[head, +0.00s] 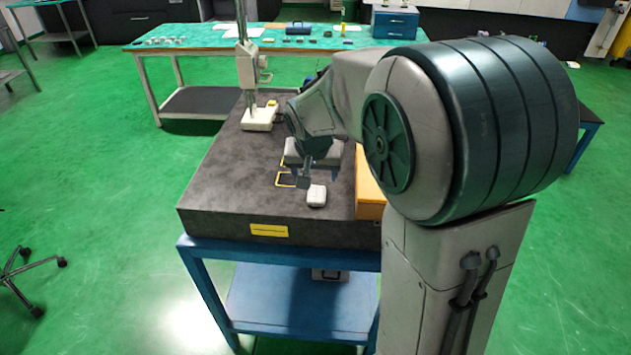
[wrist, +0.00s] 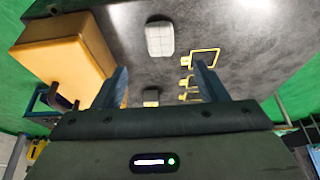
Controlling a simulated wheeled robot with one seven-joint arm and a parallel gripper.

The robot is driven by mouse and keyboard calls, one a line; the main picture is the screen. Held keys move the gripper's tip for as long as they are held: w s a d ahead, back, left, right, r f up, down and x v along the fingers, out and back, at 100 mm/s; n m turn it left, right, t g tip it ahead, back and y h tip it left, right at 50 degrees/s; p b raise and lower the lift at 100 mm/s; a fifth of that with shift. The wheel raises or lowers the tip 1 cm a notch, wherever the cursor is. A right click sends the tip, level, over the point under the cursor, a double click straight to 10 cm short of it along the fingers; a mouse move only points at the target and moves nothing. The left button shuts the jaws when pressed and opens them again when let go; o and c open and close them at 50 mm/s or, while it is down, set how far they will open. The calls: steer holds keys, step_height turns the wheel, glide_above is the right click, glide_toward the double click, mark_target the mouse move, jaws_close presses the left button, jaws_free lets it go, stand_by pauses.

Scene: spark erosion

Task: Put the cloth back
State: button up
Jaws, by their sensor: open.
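A white folded cloth (head: 316,195) lies on the dark granite plate (head: 225,190), near its front edge. It also shows in the wrist view (wrist: 160,38), beyond and between the fingertips. My gripper (head: 308,176) is open and above the plate, just behind the cloth in the head view and apart from it. In the wrist view my gripper (wrist: 161,70) has nothing between its fingers. A yellow square outline (wrist: 205,52) is marked on the plate beside the cloth, and its inside looks bare. It is partly hidden by my gripper in the head view (head: 285,181).
An orange-yellow box (head: 370,186) stands at the plate's right side. A white-based stand (head: 257,118) with a tall post is at the back. A small grey block (wrist: 151,97) and smaller yellow outlines (wrist: 188,90) lie closer in the wrist view. The plate's left side is clear.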

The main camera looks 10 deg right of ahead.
steer(key=s+r+n, duration=0.1)
steer(key=s+n, duration=0.1)
steer(key=s, duration=0.9)
steer(key=s+d+r+n+g+y, duration=0.1)
steer(key=s, duration=1.1)
steer(key=shift+s+d+r+n, duration=0.2)
steer(key=shift+d+r+n, duration=0.1)
steer(key=shift+r+n, duration=0.1)
